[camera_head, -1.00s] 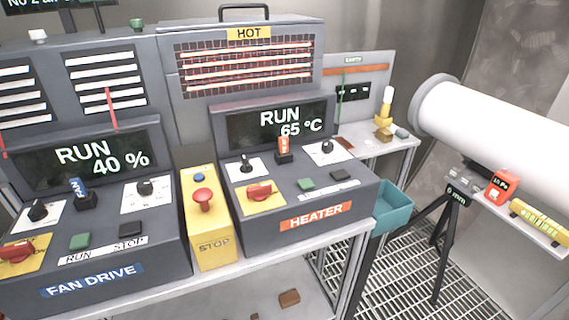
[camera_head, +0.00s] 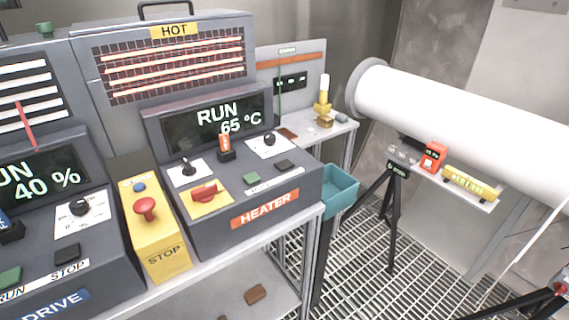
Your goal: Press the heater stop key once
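The heater console (camera_head: 235,165) stands on the bench in the middle left of the head view. Its screen (camera_head: 218,117) reads RUN 65 °C. On its sloped panel are a green key (camera_head: 251,179) and, to the right of it, a black key (camera_head: 285,164), which I take as the stop key; the label strip under them is too small to read. My gripper is not in view.
A yellow stop box (camera_head: 162,230) with a red mushroom button stands left of the heater, beside the fan drive console (camera_head: 45,215). A teal bin (camera_head: 340,190) hangs at the bench's right end. A white tube (camera_head: 460,110) and a tripod (camera_head: 394,215) stand right, over grating floor.

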